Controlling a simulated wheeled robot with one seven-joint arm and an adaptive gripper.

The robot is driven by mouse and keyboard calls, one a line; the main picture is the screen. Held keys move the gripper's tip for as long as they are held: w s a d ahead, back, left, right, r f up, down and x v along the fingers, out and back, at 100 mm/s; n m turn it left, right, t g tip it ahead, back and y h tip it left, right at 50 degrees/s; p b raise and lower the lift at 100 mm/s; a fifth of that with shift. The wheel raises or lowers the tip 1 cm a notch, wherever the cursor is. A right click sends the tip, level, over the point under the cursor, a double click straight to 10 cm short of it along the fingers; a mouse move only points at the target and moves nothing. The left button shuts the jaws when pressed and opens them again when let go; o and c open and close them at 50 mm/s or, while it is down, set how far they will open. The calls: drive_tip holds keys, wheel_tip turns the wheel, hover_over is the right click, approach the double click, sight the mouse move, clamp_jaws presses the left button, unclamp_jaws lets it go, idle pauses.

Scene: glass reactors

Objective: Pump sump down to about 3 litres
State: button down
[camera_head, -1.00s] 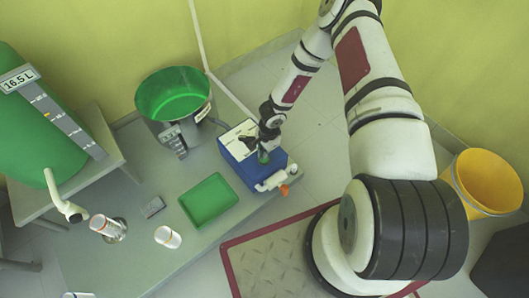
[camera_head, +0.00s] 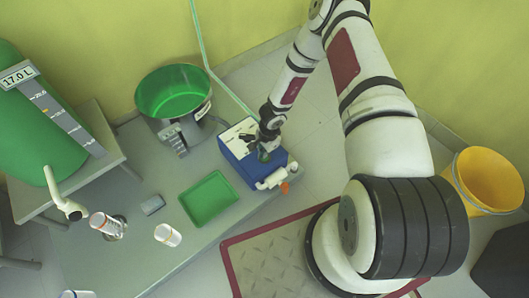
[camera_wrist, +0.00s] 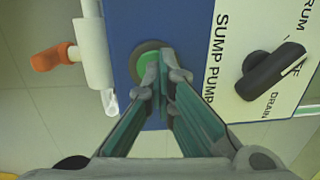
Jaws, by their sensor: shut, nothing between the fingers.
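The blue sump pump box (camera_head: 240,172) stands at the right end of the grey platform. My gripper (camera_head: 265,155) is over its top. In the wrist view my gripper (camera_wrist: 170,78) has its fingertips shut, at the edge of a round green button (camera_wrist: 147,68) beside the words "SUMP PUMP"; contact is hard to tell. A black selector knob (camera_wrist: 270,72) sits on the white label, with DRUM and DRAIN partly legible. The green tank (camera_head: 35,120) at the left reads 17.0 L. A green round basin (camera_head: 150,90) stands behind the box; whether it is the sump is unclear.
A white valve with an orange handle (camera_wrist: 55,56) juts from the box's side. A yellow bucket (camera_head: 487,181) and a red-edged floor mat (camera_head: 275,262) are at the right.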

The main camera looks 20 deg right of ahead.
wheel_tip(320, 180, up, 14)
drive_tip(key=d+p, duration=0.1)
drive_tip(key=p, duration=0.6)
drive_tip(key=shift+s+d, duration=0.15)
drive_tip(key=shift+s, duration=0.2)
idle(1.1)
